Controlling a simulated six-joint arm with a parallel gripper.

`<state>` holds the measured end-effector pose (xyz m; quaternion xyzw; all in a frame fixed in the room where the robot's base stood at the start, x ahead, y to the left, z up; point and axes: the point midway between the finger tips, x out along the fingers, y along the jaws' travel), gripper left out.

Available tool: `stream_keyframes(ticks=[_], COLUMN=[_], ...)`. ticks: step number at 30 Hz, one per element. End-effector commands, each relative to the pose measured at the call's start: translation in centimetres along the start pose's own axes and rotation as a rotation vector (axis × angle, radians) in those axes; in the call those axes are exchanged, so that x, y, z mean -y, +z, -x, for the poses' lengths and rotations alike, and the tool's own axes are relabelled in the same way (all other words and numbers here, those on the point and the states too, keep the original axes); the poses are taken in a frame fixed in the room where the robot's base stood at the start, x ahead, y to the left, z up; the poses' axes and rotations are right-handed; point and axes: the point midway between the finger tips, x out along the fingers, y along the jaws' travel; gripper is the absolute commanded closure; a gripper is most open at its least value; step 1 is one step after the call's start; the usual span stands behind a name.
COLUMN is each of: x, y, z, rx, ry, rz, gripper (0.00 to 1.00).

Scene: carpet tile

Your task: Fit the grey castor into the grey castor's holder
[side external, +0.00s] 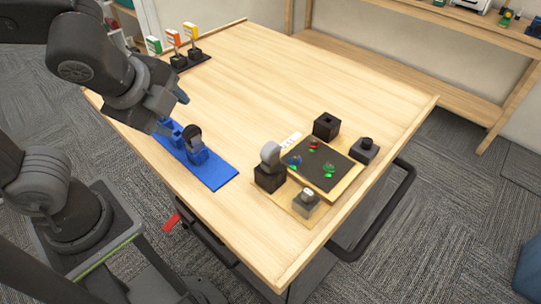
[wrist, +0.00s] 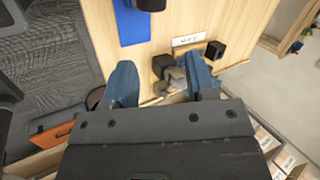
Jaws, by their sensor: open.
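A grey rounded piece, which looks like the grey castor (side external: 270,153), stands upright on or in a black block (side external: 269,180) at the near-left corner of a wooden board. I cannot tell whether that block is its holder or how deep it sits. My gripper (side external: 172,112) is open, over the left side of the table near a blue plate (side external: 222,179), apart from the castor. In the wrist view my gripper (wrist: 163,85) has its two blue fingers spread with nothing held. A dark block (wrist: 161,65) and a grey piece (wrist: 174,76) show beyond the fingers, partly hidden.
The blue plate carries blue blocks and a black-topped piece (side external: 194,134). The wooden board (side external: 345,190) has a dark panel, a hollow black cube (side external: 327,126), a knobbed block (side external: 365,150) and a grey block (side external: 306,202). Coloured tags (side external: 173,38) stand at the back left. The table centre is clear.

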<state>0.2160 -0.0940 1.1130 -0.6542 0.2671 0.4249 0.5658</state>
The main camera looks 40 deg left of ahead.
Motion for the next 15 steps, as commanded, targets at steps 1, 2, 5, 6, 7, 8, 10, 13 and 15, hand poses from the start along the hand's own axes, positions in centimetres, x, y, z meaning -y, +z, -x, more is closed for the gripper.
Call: stream_keyframes(ticks=[1,2,5,6,7,8,10,13,15], x=[-0.2,-0.2,-0.3,-0.4,-0.5,-0.6,-0.9,-1.4,-1.6], y=[-1.5,-2.3,-5.0,-6.2,-7.0,-7.8,-9.5,-11.3,-12.0], z=[0.0,0.1,0.5,0.7,0.9,1.1,1.7,2.4,2.6], rx=[0.002,0.007,0.033,0.047,0.058,0.069,0.098,0.135,0.154], ry=[-0.032,-0.056,-0.152,-0.193,-0.224,-0.255,-0.323,-0.397,-0.428], rz=[-0.232,-0.370,-0.817,-0.980,-1.093,-1.197,-1.406,-1.611,-1.693], gripper=[0.49,0.49,0.49,0.49,0.49,0.49,0.49,0.49,0.49])
